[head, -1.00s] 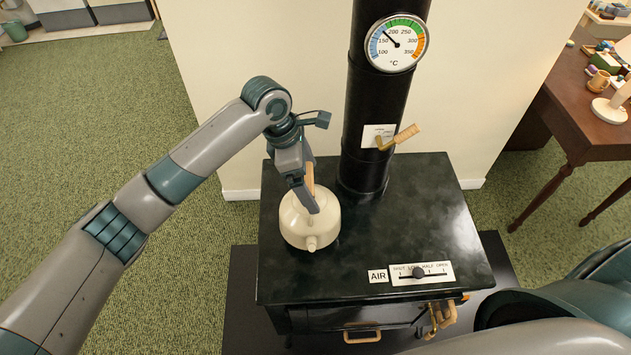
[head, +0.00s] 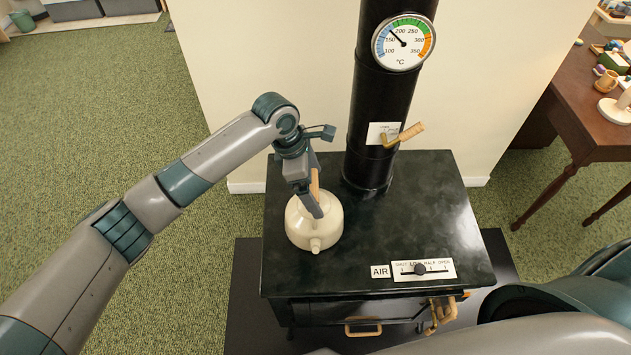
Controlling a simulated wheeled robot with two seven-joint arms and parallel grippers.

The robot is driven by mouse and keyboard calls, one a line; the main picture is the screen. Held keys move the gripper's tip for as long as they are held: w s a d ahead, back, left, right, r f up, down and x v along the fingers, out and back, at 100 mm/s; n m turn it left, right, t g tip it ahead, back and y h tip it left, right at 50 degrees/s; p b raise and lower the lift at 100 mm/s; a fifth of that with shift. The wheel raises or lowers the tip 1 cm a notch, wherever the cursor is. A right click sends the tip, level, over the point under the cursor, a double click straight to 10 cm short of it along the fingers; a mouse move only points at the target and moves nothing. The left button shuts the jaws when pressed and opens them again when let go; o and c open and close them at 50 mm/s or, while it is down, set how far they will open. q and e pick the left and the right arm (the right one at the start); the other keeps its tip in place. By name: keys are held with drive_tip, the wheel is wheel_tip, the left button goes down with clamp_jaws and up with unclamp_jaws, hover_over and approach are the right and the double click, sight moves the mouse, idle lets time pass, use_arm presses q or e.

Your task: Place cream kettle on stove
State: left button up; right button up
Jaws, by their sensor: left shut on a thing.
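The cream kettle (head: 326,232) is upright on the left part of the black stove top (head: 410,215), its spout toward the front. It looks to be resting on the surface. My left gripper (head: 314,200) is shut on the kettle's wooden handle (head: 315,185) from above. The gripper hides part of the handle and the lid. My right gripper is not in view.
A black flue pipe (head: 371,130) with a dial thermometer (head: 403,42) and a wooden-handled lever (head: 411,132) rises from the stove's back. An air slider (head: 420,269) sits at the front. The stove top's right side is clear. A wooden table (head: 575,115) holds objects at right.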

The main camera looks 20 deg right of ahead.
use_arm(q)
drive_tip(key=o, duration=1.7)
drive_tip(key=shift+f, duration=0.1)
drive_tip(key=shift+w+a+r, duration=0.1)
drive_tip(key=shift+a+r, duration=0.05)
drive_tip(key=shift+r, duration=0.55)
drive_tip(key=b+v, duration=0.2)
drive_tip(key=v, duration=0.9)
